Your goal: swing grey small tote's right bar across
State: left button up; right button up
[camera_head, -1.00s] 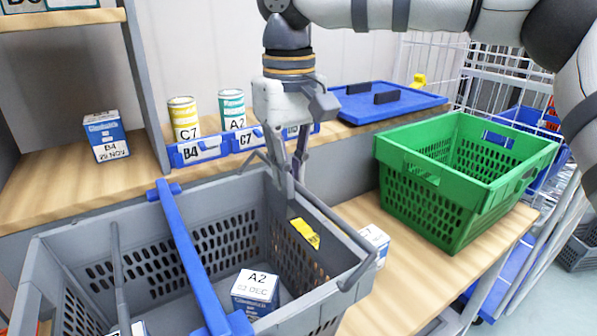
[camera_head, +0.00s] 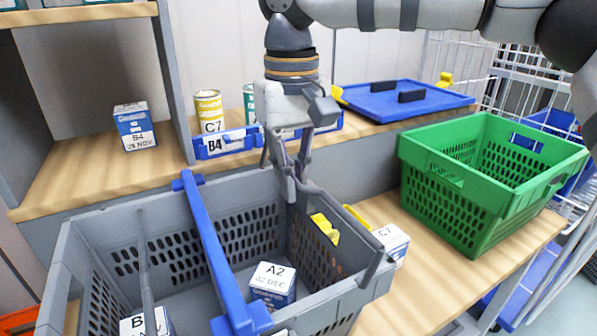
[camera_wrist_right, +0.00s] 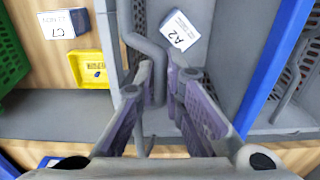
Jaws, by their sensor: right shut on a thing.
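The grey small tote (camera_head: 75,228) stands on the wooden bench, its open top facing me. Its right bar (camera_head: 345,227) runs near the right rim, from my gripper toward the near right corner. My right gripper (camera_head: 292,188) is shut on this bar near its far end; in the right wrist view the bent grey bar (camera_wrist_right: 150,48) passes between the fingers (camera_wrist_right: 158,85). The left bar (camera_head: 145,262) lies across the tote's left part. A blue bar (camera_head: 212,245) crosses the middle. My left gripper is out of view.
Inside the tote are an A2 box (camera_head: 272,285) and a B box (camera_head: 147,325). A yellow holder (camera_head: 325,228) and a C7 box (camera_head: 392,240) are at its right side. A green tote (camera_head: 440,195) stands further right, and cans (camera_head: 209,110) behind.

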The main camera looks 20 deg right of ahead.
jog(key=shift+f, duration=0.1)
jog(key=shift+s+a+f, duration=0.1)
jog(key=shift+a+f, duration=0.25)
jog(key=shift+a, duration=0.45)
jog(key=shift+a+f, duration=0.1)
jog(key=shift+s+a+f, duration=0.15)
jog(key=shift+a+f, duration=1.05)
jog(key=shift+f, duration=0.25)
jog(key=o, duration=1.1)
jog(key=shift+r, duration=0.1)
